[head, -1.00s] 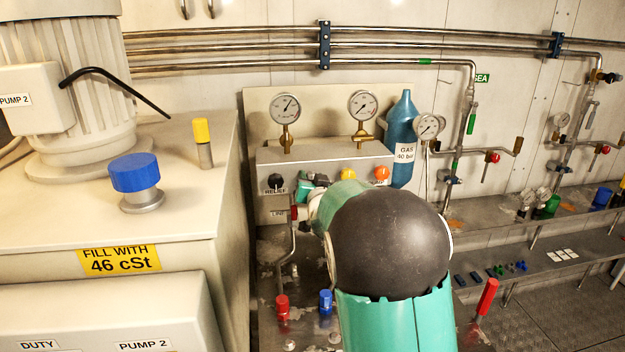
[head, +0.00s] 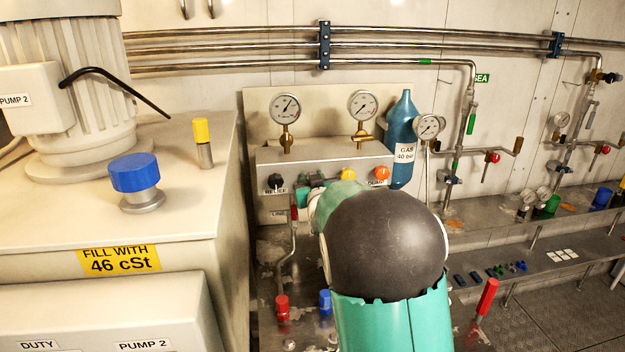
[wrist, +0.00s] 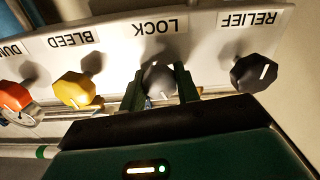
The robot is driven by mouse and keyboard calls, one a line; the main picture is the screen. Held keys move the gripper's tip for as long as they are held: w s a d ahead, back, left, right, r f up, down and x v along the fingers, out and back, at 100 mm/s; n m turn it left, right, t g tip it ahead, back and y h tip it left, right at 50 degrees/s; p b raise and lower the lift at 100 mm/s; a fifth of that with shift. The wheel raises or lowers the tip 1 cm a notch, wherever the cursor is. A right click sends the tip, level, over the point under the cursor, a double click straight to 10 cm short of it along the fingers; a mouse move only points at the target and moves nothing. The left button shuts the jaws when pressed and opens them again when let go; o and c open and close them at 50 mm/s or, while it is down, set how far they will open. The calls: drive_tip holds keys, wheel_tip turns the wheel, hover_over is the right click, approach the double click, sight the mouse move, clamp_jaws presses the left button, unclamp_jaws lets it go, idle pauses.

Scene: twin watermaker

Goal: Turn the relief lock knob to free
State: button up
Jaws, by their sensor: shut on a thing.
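The relief lock knob (wrist: 159,80) is a grey knob under the LOCK label in the wrist view, which shows the panel upside down. My gripper (wrist: 160,88) has its two dark green fingers on either side of this knob and is shut on it. A pale mark shows on the knob, but its exact pointing is hard to read. In the head view my arm hides the lock knob, and the gripper (head: 315,182) is only partly visible at the panel front.
The black RELIEF knob (wrist: 253,73) and yellow BLEED knob (wrist: 75,90) flank the lock knob closely. The orange DUMP knob (head: 382,173) is farther along. Two gauges (head: 285,107) stand above the panel. A red-handled lever (head: 293,213) is below it.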

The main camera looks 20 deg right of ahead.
drive_tip(key=n, duration=1.3)
drive_tip(key=shift+n, duration=0.4)
drive_tip(key=o, duration=1)
drive_tip(key=shift+c, duration=0.2)
drive_tip(key=s+a, duration=0.2)
drive_tip(key=s, duration=1.1)
drive_tip(key=shift+s+a, duration=0.25)
drive_tip(key=shift+a, duration=0.15)
